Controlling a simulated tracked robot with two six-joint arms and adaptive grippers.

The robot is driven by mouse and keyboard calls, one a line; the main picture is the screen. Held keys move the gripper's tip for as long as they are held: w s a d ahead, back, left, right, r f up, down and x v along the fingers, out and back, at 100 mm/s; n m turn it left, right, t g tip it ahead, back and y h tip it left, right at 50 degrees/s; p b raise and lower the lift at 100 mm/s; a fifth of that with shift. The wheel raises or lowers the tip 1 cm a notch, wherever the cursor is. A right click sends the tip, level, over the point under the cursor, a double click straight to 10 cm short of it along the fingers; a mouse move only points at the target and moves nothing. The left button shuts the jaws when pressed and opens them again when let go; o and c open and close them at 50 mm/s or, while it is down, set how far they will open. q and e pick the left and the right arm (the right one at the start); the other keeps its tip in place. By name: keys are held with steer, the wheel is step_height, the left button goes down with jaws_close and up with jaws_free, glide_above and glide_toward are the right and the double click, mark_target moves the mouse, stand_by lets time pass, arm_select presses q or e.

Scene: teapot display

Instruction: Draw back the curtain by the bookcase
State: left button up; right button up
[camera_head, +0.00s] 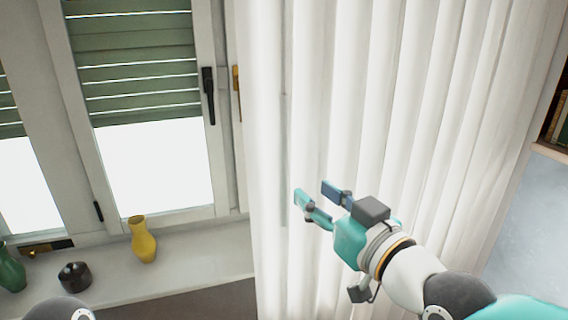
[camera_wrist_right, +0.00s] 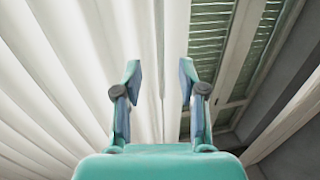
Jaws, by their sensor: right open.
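The white pleated curtain (camera_head: 400,110) hangs in the middle and right of the head view, to the right of the window. My right gripper (camera_head: 314,190) is open in front of the curtain's left part, its fingers pointing toward the left edge. In the right wrist view the two fingers (camera_wrist_right: 160,75) stand apart with nothing gripped between them. The curtain (camera_wrist_right: 75,65) fills the left of that view, and its edge shows between and beyond the fingers. I cannot tell whether a finger touches the cloth. The bookcase (camera_head: 560,122) shows only partly at the right edge. My left gripper is not in view.
The window (camera_head: 150,165) has a half-lowered green blind (camera_head: 135,45) and a black handle (camera_head: 208,95). On the sill (camera_head: 200,258) stand a yellow vase (camera_head: 143,240), a dark round pot (camera_head: 75,276) and a green vase (camera_head: 11,270). The sill's right part is clear.

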mark_target(286, 170)
steer(key=p+x, duration=0.3)
steer(key=x, duration=0.8)
steer(key=shift+w+f, duration=0.1)
jaws_close()
